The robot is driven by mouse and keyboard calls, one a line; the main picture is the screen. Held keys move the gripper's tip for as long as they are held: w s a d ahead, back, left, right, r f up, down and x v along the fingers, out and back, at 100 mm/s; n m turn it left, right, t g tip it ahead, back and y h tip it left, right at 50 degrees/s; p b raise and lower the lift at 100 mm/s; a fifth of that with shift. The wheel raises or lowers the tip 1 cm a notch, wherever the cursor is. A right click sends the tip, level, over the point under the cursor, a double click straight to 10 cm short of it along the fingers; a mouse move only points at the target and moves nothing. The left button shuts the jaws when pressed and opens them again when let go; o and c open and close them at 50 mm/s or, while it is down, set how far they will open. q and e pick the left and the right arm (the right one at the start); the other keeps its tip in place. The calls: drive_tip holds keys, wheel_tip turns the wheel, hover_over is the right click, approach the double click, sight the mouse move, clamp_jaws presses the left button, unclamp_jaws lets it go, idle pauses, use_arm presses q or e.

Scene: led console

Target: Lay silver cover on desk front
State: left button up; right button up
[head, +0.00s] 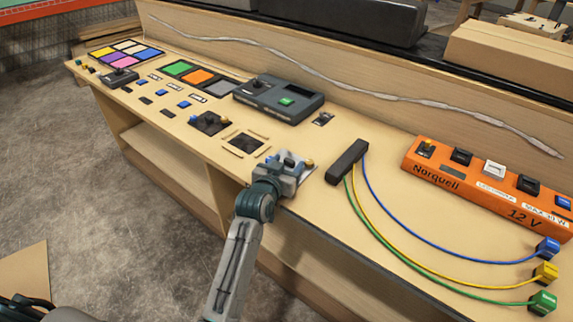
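My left gripper (287,165) is over the front edge of the wooden desk (345,205), its arm coming up from below. Light grey metal shows at its end, with small blue and yellow parts beside it. I cannot tell whether this grey piece is the silver cover or part of the gripper, nor whether the fingers are open or shut. Just left of it is a dark square recess (245,142) between light wooden strips. No separate silver cover can be made out. My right gripper is not in view.
A dark grey console (280,100) with a green button stands behind the recess. A black block (347,161) with blue, yellow and green cables lies to the right, near an orange power strip (480,184). Switches and coloured panels (190,75) fill the left. Bare desk lies around the block.

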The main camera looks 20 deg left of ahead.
use_arm(q)
drive_tip(key=shift+r, duration=0.15)
drive_tip(key=v, duration=1.2)
drive_tip(key=s+a+f+g+y, duration=0.1)
drive_tip(key=s+f+g, duration=0.35)
drive_tip(key=f, duration=0.55)
drive_tip(key=s+a+f+g, duration=0.1)
drive_tip(key=s+f+g, duration=0.2)
drive_tip(key=s+f, duration=0.5)
drive_tip(key=s+a+f+g, duration=0.3)
drive_tip(key=s+f, duration=0.4)
drive_tip(key=s+a+f+g+y, duration=0.1)
drive_tip(key=s+a+f+g, duration=0.2)
drive_tip(key=s+f, duration=0.4)
drive_tip(key=shift+f, duration=0.5)
drive_tip(key=shift+a+r, duration=0.1)
drive_tip(key=shift+s, duration=0.1)
